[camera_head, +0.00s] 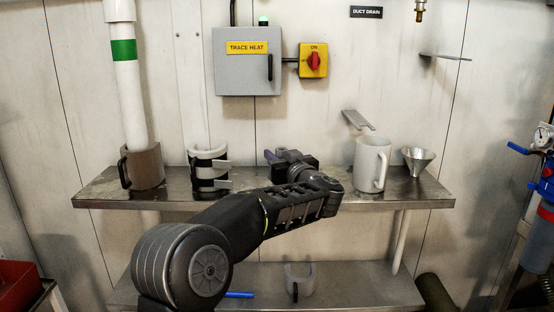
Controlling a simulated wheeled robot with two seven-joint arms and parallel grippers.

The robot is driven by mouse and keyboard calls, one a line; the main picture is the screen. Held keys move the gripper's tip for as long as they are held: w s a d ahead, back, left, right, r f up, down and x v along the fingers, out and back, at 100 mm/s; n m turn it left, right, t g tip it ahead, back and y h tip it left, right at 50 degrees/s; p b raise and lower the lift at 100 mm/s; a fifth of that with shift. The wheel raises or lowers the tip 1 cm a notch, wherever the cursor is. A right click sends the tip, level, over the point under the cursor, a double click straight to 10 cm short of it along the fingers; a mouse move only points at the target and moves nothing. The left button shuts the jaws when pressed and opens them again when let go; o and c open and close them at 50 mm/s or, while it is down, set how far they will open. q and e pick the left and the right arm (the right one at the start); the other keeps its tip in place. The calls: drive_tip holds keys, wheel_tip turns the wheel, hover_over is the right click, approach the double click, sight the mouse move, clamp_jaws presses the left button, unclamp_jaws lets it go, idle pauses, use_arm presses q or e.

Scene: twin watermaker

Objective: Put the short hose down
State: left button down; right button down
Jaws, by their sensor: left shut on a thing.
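My left gripper (284,156) is over the back of the upper steel shelf (329,201), near its middle. It is shut on the short hose (271,156), of which only a small blue-purple part shows at the gripper's left side. The rest of the hose is hidden by the gripper. I cannot tell whether the hose touches the shelf. My right gripper is not in view.
Left of my gripper stand a brown holder (146,168) around a white pipe and a black-and-grey banded holder (209,171). Right are a white mug (371,163) and a metal funnel (417,160).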

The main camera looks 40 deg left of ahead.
use_arm(q)
drive_tip(key=c, duration=1.1)
unclamp_jaws()
drive_tip(key=shift+f, duration=0.1)
drive_tip(key=shift+r, duration=0.2)
drive_tip(key=p+v, duration=0.1)
drive_tip(key=v, duration=1.1)
